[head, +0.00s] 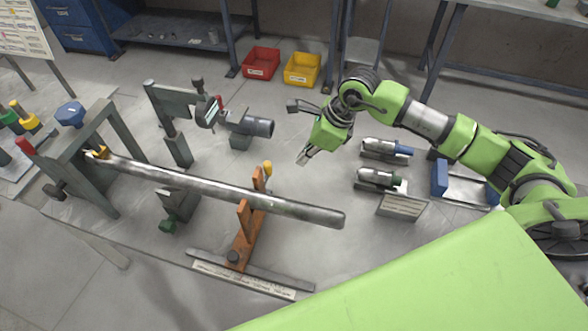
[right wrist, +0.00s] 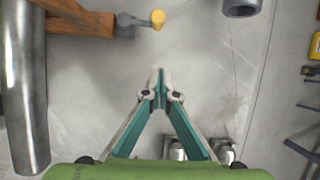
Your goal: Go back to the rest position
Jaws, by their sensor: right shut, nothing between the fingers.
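My right gripper (head: 304,157) hangs in the middle of the head view on its green arm, above the grey work surface and right of the long metal tube. Its fingers are closed together and empty, as the right wrist view (right wrist: 160,75) also shows. The long metal tube (head: 200,187) lies across a green-grey frame on the left and an orange stand (head: 243,240) in the middle. The tube (right wrist: 24,100) and the orange stand with a yellow knob (right wrist: 158,18) are apart from my gripper. My left gripper does not show.
Two grey cylindrical tools (head: 382,147) (head: 377,178) sit in holders right of my gripper, with a blue-ended tray (head: 440,177) beyond. A clamp post with a dark cylinder (head: 258,127) stands left of it. Red (head: 261,63) and yellow (head: 302,69) bins lie behind.

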